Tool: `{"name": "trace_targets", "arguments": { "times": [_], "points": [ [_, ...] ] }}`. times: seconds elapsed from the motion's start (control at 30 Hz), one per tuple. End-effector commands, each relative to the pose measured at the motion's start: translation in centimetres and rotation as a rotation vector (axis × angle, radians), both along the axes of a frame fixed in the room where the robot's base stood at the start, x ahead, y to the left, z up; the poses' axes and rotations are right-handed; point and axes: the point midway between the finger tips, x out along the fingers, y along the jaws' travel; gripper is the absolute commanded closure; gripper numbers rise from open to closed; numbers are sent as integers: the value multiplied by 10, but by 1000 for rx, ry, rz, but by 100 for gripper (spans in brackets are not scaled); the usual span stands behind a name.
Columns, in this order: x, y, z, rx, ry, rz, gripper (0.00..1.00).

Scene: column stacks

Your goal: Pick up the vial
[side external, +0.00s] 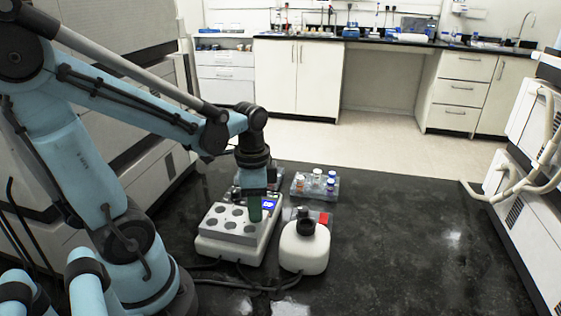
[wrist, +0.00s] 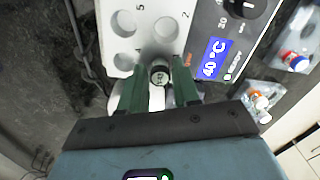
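In the wrist view a small vial (wrist: 159,74) with a dark rim and a pale top stands at the white heating block (wrist: 117,68), by the numbered wells. My gripper (wrist: 158,68) has its two green fingers on either side of the vial, with gaps visible between it and the fingers. In the side view my gripper (side external: 255,212) points down over the back right part of the heating block (side external: 228,256). The vial between the fingers cannot be made out there.
A blue 40 °C display (wrist: 212,58) and a dial (wrist: 243,6) are beside the wells. A clear rack (side external: 315,191) with several capped vials stands behind the block. A white bottle (side external: 304,252) with a black cap stands to its right. The table's right side is clear.

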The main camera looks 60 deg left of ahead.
Motion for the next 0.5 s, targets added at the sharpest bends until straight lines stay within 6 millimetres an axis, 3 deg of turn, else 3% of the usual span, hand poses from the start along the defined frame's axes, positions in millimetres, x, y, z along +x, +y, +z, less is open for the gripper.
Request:
{"name": "trace_targets", "arguments": {
  "times": [0.03, 0.2, 0.5],
  "points": [
    [0, 0, 0, 0, 0, 0, 77],
    [0, 0, 0, 0, 0, 0, 100],
    [0, 0, 1, 0, 0, 0, 100]
  ]
}}
